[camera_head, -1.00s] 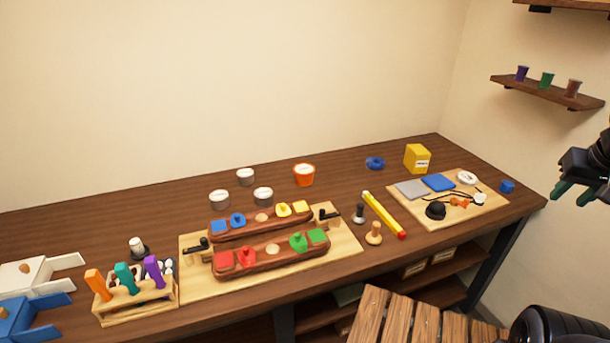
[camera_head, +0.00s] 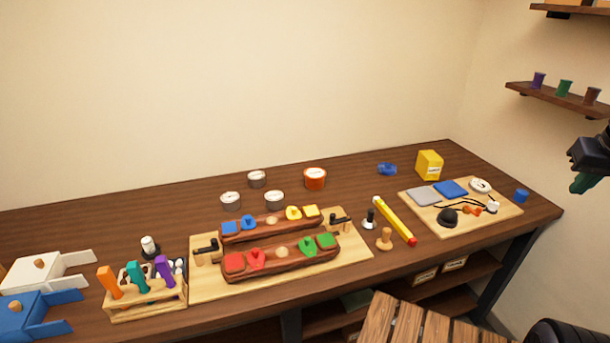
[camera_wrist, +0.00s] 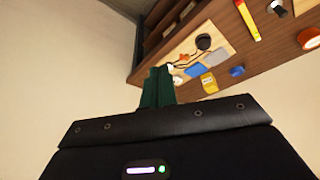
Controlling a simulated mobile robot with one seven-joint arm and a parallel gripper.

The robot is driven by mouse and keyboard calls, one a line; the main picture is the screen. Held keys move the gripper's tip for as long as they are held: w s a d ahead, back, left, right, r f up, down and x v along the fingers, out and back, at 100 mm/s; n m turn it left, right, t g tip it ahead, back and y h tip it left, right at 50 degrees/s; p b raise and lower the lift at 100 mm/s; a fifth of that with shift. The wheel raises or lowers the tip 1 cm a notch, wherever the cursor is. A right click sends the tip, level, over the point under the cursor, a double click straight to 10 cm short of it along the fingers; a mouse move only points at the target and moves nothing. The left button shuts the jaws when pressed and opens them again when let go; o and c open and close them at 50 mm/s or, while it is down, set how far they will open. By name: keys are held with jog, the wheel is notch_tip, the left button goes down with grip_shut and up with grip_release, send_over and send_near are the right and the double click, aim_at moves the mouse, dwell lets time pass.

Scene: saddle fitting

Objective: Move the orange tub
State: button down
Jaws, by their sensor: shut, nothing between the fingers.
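The orange tub (camera_head: 315,180) has a white top and stands upright near the back of the wooden bench, behind the long wooden clamp fixture. It also shows at the right edge of the wrist view (camera_wrist: 309,39). My gripper (camera_head: 580,184) is at the far right edge of the head view, well away from the tub and partly cut off. In the wrist view its green fingers (camera_wrist: 158,88) are together with nothing between them.
Several grey tubs (camera_head: 274,200) stand left of the orange tub. A blue ring (camera_head: 387,169) and a yellow box (camera_head: 429,165) are to its right. A board with small parts (camera_head: 415,208) lies at the bench's right. Wall shelves (camera_head: 550,100) hold small cups.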

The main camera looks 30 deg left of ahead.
jog(key=w+a+r+n+g, duration=0.1)
jog(key=w+a+r+n, duration=0.25)
jog(key=w+a, duration=0.45)
jog(key=w+a+r+n, duration=0.2)
jog(key=w+a+n, duration=0.2)
jog(key=w+a, duration=0.4)
jog(key=w+a+n+g, duration=0.1)
jog(key=w+a+n, duration=0.3)
jog(key=w+a, duration=0.5)
jog(key=n+g, duration=0.2)
jog(key=n, duration=1.2)
send_over(315, 179)
jog(key=s+a, duration=0.3)
jog(key=a, duration=0.7)
notch_tip(315, 179, down, 28)
jog(key=r, duration=0.1)
jog(key=f, duration=1)
jog(key=shift+w+d, duration=0.1)
jog(key=shift+d, duration=0.2)
jog(key=shift+w+d+r, duration=0.1)
jog(key=shift+w+d, duration=1.35)
